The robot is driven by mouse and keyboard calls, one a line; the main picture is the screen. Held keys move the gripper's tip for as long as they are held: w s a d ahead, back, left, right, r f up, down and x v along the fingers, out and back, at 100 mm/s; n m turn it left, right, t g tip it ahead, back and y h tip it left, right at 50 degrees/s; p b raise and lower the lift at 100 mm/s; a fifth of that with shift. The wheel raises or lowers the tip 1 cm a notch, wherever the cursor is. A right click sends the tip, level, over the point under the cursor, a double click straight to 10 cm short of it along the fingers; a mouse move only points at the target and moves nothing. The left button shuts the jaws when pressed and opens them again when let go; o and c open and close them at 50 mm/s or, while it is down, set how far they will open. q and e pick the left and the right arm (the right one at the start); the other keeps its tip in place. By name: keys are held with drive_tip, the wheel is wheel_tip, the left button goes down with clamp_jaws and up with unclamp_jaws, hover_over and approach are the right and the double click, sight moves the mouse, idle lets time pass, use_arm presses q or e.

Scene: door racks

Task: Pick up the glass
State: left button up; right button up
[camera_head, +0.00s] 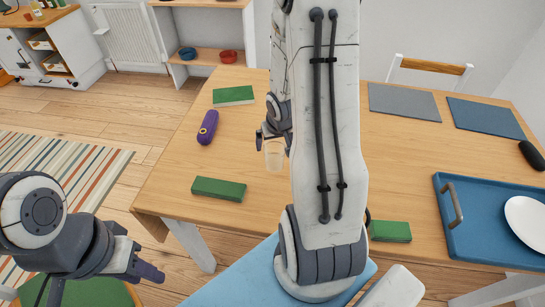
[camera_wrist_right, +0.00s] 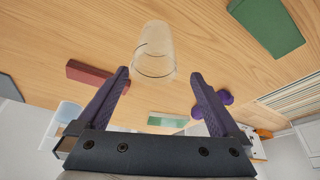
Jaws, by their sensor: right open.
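A clear glass (camera_head: 274,154) stands on the wooden table, partly hidden by my right arm in the head view. In the right wrist view the glass (camera_wrist_right: 155,50) shows just beyond the fingertips, in line with the gap between them. My right gripper (camera_wrist_right: 160,76) is open, with nothing between its purple fingers. In the head view my right gripper (camera_head: 266,138) is at the glass, mostly hidden behind the arm. My left gripper (camera_head: 150,272) is off the table's near left corner, low in the picture; its finger opening cannot be made out.
Green books (camera_head: 218,189) lie on the table (camera_head: 165,180), with a purple case (camera_head: 208,127) at its left. A blue tray (camera_head: 470,230) with a white plate (camera_head: 527,218) is at the right. Grey and blue placemats (camera_head: 404,101) lie at the back right. A chair (camera_head: 430,66) stands behind.

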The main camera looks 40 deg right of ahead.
sight(276, 148)
drive_tip(key=x, duration=0.1)
drive_tip(key=b+x, duration=0.1)
drive_tip(key=x, duration=0.1)
drive_tip(key=b+x, duration=0.1)
drive_tip(key=x, duration=0.1)
drive_tip(key=shift+s+d+f, duration=0.1)
drive_tip(key=shift+s+d, duration=0.15)
drive_tip(key=shift+d, duration=0.15)
drive_tip(key=shift+b+x, duration=0.4)
drive_tip(key=shift+x, duration=2.5)
drive_tip(key=shift+w, duration=0.1)
drive_tip(key=c, duration=1.3)
